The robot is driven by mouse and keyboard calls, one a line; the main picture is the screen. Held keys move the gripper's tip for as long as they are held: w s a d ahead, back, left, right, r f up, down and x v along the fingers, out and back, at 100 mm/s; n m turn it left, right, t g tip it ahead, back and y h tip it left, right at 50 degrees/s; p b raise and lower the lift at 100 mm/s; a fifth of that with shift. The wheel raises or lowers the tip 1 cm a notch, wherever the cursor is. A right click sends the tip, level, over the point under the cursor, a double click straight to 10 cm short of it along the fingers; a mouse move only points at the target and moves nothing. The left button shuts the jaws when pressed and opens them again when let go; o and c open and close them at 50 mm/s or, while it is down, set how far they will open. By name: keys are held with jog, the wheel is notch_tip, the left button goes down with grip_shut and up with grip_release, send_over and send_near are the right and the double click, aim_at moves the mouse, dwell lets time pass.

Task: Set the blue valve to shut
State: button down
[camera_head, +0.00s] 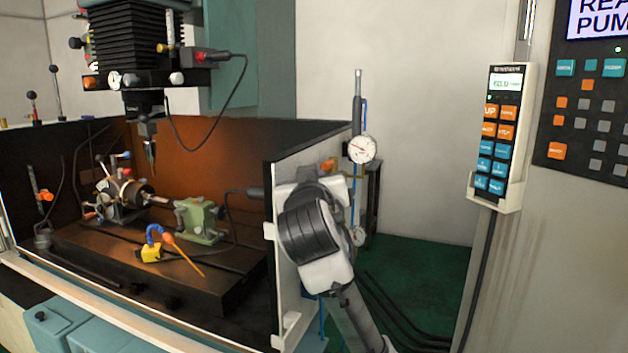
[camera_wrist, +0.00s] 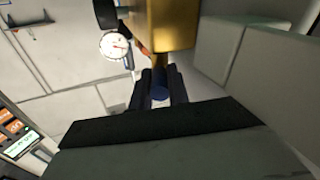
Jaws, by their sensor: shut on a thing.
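The blue valve handle (camera_wrist: 160,91) shows in the wrist view as a short dark-blue piece between the two dark fingers of my gripper (camera_wrist: 160,78). The fingers are shut on it. A brass-coloured block (camera_wrist: 165,24) is just beyond the fingertips, and the handle appears to join it. In the head view my arm's wrist covers the handle and fingers. A brass-orange part (camera_head: 328,165) shows just above my wrist there. I cannot tell the valve's exact angle.
A round white gauge (camera_head: 362,149) on a post stands close to the right of my wrist; it also shows in the wrist view (camera_wrist: 115,46). The machine enclosure's side wall (camera_head: 318,140) is close on the left.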

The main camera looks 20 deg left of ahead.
jog(key=c, duration=1.3)
grip_release()
jog(key=shift+c, duration=0.2)
